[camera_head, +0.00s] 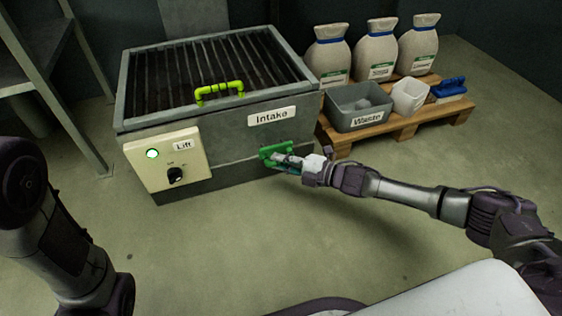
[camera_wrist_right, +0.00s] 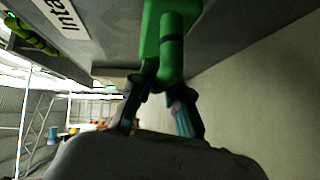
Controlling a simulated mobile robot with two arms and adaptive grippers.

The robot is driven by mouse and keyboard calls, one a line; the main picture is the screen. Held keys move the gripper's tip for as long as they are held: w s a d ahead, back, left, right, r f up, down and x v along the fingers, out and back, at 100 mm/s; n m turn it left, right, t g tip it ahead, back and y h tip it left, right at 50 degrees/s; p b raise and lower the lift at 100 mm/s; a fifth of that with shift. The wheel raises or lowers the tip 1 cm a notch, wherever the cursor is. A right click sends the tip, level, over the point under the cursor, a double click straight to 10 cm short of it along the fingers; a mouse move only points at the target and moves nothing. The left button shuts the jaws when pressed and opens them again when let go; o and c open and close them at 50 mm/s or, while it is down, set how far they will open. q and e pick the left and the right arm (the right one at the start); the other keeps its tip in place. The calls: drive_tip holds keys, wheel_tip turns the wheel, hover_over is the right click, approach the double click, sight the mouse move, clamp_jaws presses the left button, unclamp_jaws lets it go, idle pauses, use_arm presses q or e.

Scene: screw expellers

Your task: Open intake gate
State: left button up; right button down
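The intake is a grey metal box (camera_head: 225,135) with a dark slatted grate on top and an "Intake" label on its front. A green handle (camera_head: 270,150) sits low on the front, right of the middle; it also shows in the right wrist view (camera_wrist_right: 172,45). My right gripper (camera_head: 284,159) is at this handle. In the right wrist view its fingers (camera_wrist_right: 165,85) come together on both sides of the handle's near end and appear to touch it. A yellow-green handle (camera_head: 219,92) stands on the box's top front edge. My left arm shows at left, but its gripper does not.
A cream panel (camera_head: 165,160) with a "Lift" label, a lit green lamp and a black knob is on the box's left front. A wooden pallet (camera_head: 400,122) at right bears a grey waste bin (camera_head: 345,97) and several sacks. A metal shelf (camera_head: 85,110) stands left. The floor in front is clear.

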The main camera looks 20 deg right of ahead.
drive_tip(key=shift+s, duration=0.1)
drive_tip(key=s+p, duration=0.3)
drive_tip(key=s, duration=0.1)
idle(0.4)
drive_tip(key=c, duration=1.1)
unclamp_jaws()
drive_tip(key=shift+c, duration=0.2)
drive_tip(key=shift+d, duration=0.1)
